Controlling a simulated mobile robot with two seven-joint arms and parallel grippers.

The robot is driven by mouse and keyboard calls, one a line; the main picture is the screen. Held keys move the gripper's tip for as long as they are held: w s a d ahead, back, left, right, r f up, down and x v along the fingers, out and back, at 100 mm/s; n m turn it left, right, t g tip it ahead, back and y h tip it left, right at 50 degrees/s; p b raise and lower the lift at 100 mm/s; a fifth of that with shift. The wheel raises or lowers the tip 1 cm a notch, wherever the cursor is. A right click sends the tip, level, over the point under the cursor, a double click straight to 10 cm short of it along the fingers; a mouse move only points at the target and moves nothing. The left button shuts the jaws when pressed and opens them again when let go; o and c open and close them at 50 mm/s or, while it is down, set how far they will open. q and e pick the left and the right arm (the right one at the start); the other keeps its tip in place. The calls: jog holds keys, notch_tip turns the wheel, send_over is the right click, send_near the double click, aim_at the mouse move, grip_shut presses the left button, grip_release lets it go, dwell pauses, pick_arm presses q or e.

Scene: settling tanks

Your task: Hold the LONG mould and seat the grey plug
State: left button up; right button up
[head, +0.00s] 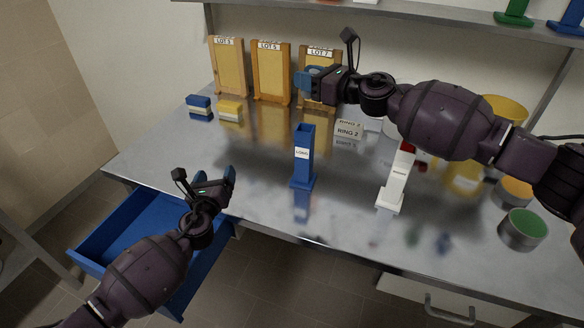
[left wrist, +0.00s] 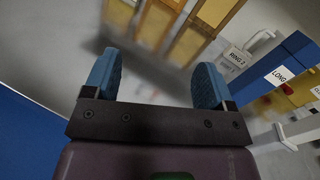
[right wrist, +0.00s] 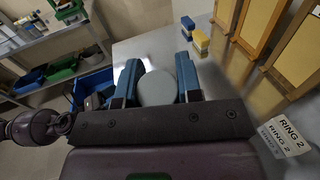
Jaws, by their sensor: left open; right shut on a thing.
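The LONG mould (head: 304,165) is a tall blue upright block on a foot, standing on the steel bench. It also shows at the right of the left wrist view (left wrist: 290,55). My left gripper (head: 218,184) is open and empty, left of the mould and near the bench's front edge; its blue fingers are apart in its wrist view (left wrist: 157,82). My right gripper (head: 306,82) is raised above the bench, behind and above the mould. It is shut on the grey plug (right wrist: 157,89), a round grey piece between its fingers; the plug is not clear in the head view.
A white mould (head: 394,185) stands right of the LONG mould. An open blue drawer (head: 120,222) juts out at the left front. Wooden lot boards (head: 272,72) stand at the back. A RING 2 block (head: 348,129) and a green-topped tin (head: 523,229) are on the bench.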

aim_at(306, 140)
pick_arm(q)
jog(key=s+d+r+m+g+h, duration=0.1)
jog(key=d+r+m+h, duration=0.15)
jog(key=d, duration=0.75)
jog(key=d+r+m+h, duration=0.2)
jog(key=d+r+m, duration=0.15)
jog(key=d, duration=0.65)
jog(key=shift+f+x, duration=0.2)
jog(key=shift+x, duration=1.75)
jog(key=shift+f+x, duration=0.15)
jog(key=shift+x, duration=1.8)
jog(key=shift+f+x, duration=0.2)
jog(key=shift+x, duration=1.75)
jog(key=shift+a, duration=0.1)
jog(key=c, duration=1.2)
